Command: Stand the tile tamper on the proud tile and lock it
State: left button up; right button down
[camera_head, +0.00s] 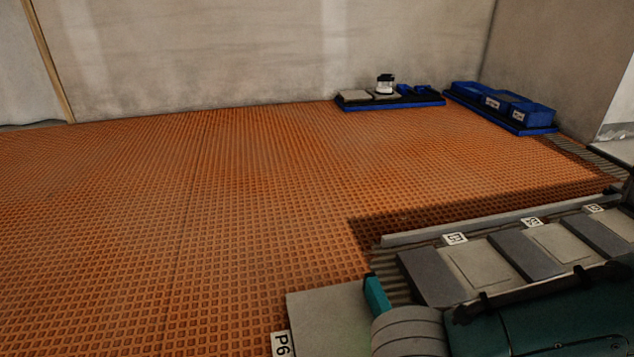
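A small white and black device (385,84) stands upright on the back blue-edged tray; it may be the tile tamper, but it is too small to be sure. Grey tiles lie in a row at the lower right, including a dark one (424,272) and a lighter one (480,268). Another grey tile (325,312) lies at the bottom centre beside a P6 label (281,345). I cannot tell which tile is proud. Neither gripper can be made out. Large foreground parts hide the near right of the tiles.
Orange waffle matting (180,220) covers most of the floor, clear at left and centre. The back tray (392,104) also holds flat grey pieces. A second tray (540,130) holds blue boxes (505,103). A long grey strip (480,224) edges the tile row. Walls close the back.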

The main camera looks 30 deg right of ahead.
jog(key=shift+f+b, duration=0.3)
jog(key=shift+f, duration=0.05)
dwell(0.7)
jog(key=shift+c, duration=0.9)
grip_release()
jog(key=shift+w, duration=0.1)
jog(key=shift+o, duration=0.3)
